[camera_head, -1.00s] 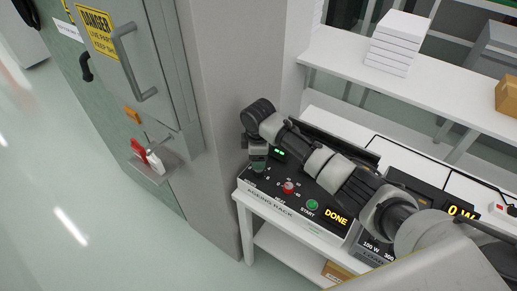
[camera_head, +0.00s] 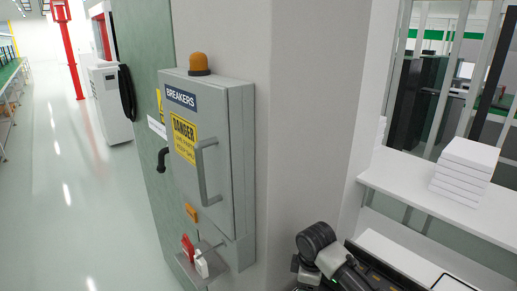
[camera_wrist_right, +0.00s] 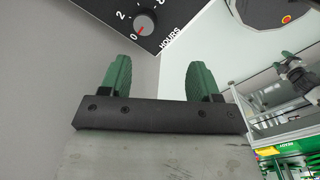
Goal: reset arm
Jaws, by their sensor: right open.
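My right arm (camera_head: 322,248) shows at the bottom of the head view, in front of the grey pillar, with its gripper end cut off by the lower edge. In the right wrist view my right gripper (camera_wrist_right: 158,76) has its two green fingers wide apart with nothing between them. A black panel with an hours dial (camera_wrist_right: 143,22) lies beyond the fingertips, apart from them. My left gripper is in neither view.
A grey breaker cabinet (camera_head: 222,150) with an orange lamp and red and white handles hangs left of the arm. A white shelf (camera_head: 415,205) with a stack of white boxes (camera_head: 465,168) stands at the right. The aisle floor (camera_head: 70,200) at the left is clear.

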